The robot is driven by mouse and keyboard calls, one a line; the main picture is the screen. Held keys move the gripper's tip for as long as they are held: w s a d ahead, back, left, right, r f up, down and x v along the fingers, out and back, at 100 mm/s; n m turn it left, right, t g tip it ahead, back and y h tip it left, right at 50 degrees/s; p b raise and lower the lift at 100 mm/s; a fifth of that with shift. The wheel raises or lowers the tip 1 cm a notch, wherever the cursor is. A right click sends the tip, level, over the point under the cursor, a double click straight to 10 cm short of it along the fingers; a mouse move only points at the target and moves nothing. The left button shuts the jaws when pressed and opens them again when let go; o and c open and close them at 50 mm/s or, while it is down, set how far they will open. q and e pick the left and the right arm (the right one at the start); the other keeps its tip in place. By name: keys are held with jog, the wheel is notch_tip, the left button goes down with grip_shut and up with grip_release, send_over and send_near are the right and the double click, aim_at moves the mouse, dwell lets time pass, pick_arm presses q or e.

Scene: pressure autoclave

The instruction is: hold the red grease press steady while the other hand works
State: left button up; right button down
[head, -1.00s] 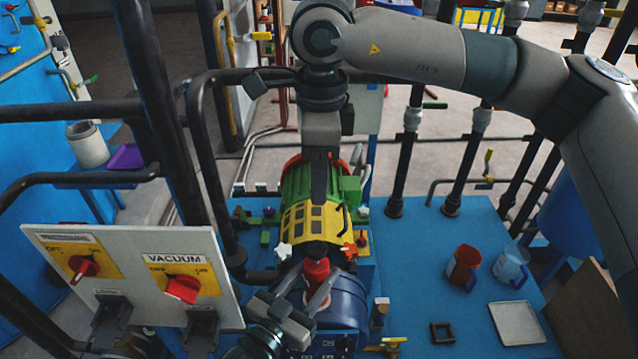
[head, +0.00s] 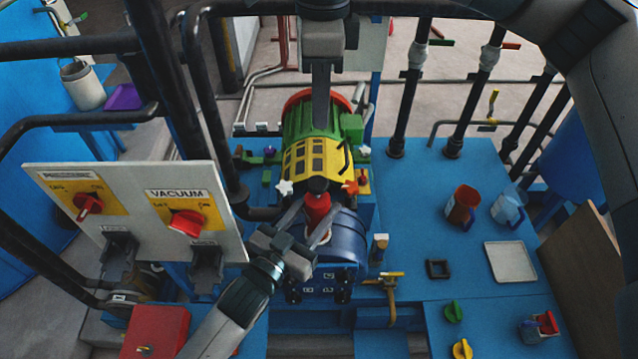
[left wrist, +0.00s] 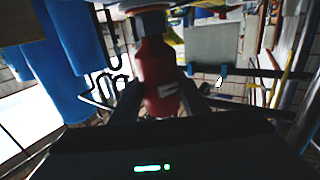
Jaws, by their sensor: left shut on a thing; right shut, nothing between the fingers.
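The red grease press (head: 317,205) stands upright in front of the yellow and green motor, with a dark cap on top, at the blue cylinder (head: 346,236). My left gripper (head: 308,222) comes from below with one finger on each side of the press and is shut on it.
A panel with PRESSURE and VACUUM red switches (head: 150,215) stands left of my left arm. On the blue table to the right are a red-brown mug (head: 462,207), a clear jug (head: 506,208), a pale tray (head: 510,262) and a black square frame (head: 438,269). Dark pipes rise behind.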

aim_at(320, 183)
jog(key=shift+f, duration=0.1)
notch_tip(320, 183, down, 14)
jog(key=shift+r, duration=0.1)
dwell(0.9)
jog(key=shift+f, duration=1.5)
notch_tip(320, 183, up, 15)
jog(key=shift+f, duration=0.15)
dwell(0.9)
